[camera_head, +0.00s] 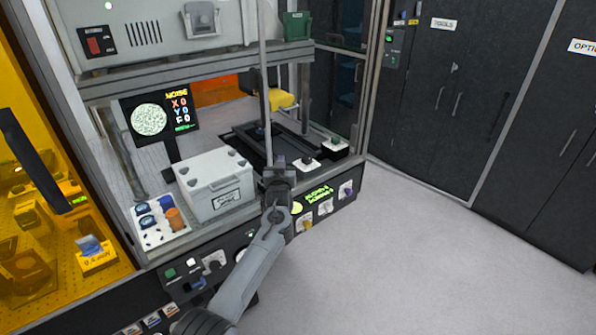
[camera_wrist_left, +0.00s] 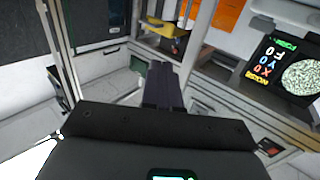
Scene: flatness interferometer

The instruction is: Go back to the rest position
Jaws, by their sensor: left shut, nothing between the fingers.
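My left arm comes in from the bottom of the head view. Its gripper (camera_head: 279,165) is in front of the interferometer bench, right of the white box (camera_head: 213,184). The fingers are shut with nothing between them. In the left wrist view the closed dark fingers (camera_wrist_left: 163,84) point away from the camera, with the bench frame and the yellow part (camera_wrist_left: 166,46) beyond them. My right gripper is in neither view.
A noise display (camera_head: 150,119) stands behind the white box. A tray (camera_head: 158,219) of small parts is left of it. A control panel (camera_head: 318,203) with knobs runs along the bench front. Dark cabinets (camera_head: 470,85) stand right; the grey floor (camera_head: 440,260) is clear.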

